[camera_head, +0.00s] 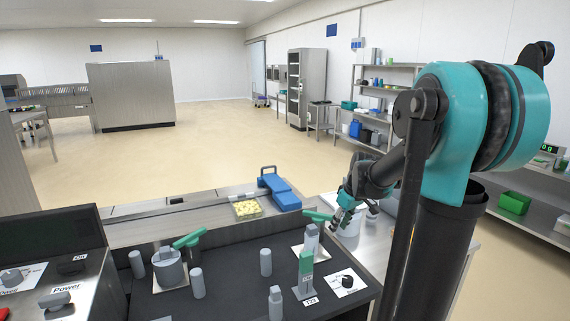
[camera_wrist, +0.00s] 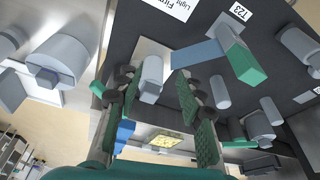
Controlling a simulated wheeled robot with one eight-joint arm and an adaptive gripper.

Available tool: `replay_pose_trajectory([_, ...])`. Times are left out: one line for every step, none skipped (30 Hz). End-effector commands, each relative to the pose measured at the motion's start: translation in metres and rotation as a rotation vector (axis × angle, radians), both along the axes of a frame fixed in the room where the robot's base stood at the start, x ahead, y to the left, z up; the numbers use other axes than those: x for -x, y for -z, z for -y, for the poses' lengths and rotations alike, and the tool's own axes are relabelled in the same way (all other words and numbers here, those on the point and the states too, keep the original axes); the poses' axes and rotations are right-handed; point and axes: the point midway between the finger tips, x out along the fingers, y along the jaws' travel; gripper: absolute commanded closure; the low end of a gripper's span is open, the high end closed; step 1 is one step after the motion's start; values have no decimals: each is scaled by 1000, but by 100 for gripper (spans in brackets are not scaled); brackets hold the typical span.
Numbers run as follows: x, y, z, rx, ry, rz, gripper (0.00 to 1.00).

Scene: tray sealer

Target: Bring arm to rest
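My gripper (camera_head: 340,219) hangs over the right side of the dark control panel (camera_head: 232,275), by a grey post with a green lever (camera_head: 318,216). In the wrist view my gripper (camera_wrist: 155,100) has its green-padded fingers spread apart. A grey post (camera_wrist: 151,76) shows in the gap, seemingly beyond the fingertips, and nothing appears clamped. My arm (camera_head: 398,165) reaches from the right, bent down towards the panel. Whether a finger touches the post or lever cannot be told.
A tray of yellowish food (camera_head: 247,209) and a blue-handled part (camera_head: 280,190) lie behind the panel. A white container (camera_head: 349,228) is just right. Open floor lies beyond.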

Motion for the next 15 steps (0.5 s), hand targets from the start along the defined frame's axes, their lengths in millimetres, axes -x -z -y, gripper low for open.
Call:
replay_pose_trajectory([26,8,-3,5,57,3,62])
replay_pose_trajectory([39,13,-4,7,96,3,62])
replay_pose_trajectory([57,20,-5,9,147,6,62])
replay_pose_trajectory([70,26,-5,11,187,9,62])
replay_pose_trajectory([84,31,-5,10,225,12,62])
replay_pose_trajectory([102,39,-5,12,276,17,62])
replay_pose_trajectory([114,45,-6,10,314,21,62])
replay_pose_trajectory([127,51,-5,10,349,27,62])
replay_pose_trajectory([143,59,-5,8,397,33,62])
replay_pose_trajectory([154,65,-4,6,429,39,62])
replay_pose_trajectory([165,70,-4,5,460,44,62])
replay_pose_trajectory([178,77,-3,1,498,50,62])
replay_pose_trajectory([186,81,-3,-2,522,54,62])
replay_pose_trajectory([193,85,-2,-4,544,60,62])
replay_pose_trajectory([202,90,-1,-7,571,64,62])
